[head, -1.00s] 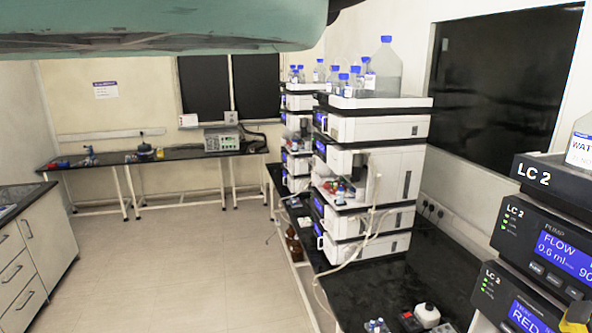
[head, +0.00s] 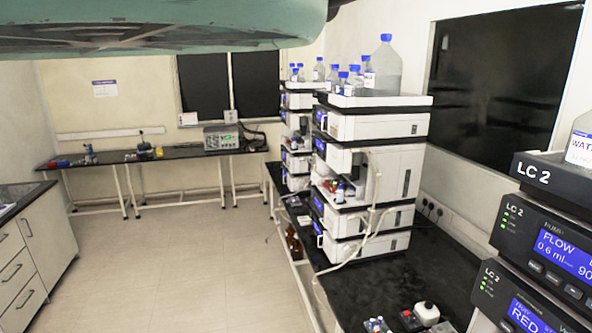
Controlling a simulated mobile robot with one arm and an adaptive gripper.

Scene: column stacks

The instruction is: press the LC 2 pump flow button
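The LC 2 stack stands at the right edge, partly cut off by the frame. Its top tray (head: 548,178) carries the label LC 2. Below it is the pump module (head: 517,235), with a blue display (head: 568,252) reading FLOW and 0.6 ml. A row of small dark buttons (head: 553,277) sits under the display. I cannot read which one is the flow button. My gripper is not in view.
A lower module (head: 497,288) with a blue display sits beneath the pump. Small vials (head: 377,325) and a white-capped bottle (head: 426,312) stand on the black bench (head: 375,285). Another white instrument stack (head: 372,165) stands farther back. The floor (head: 190,270) at left is clear.

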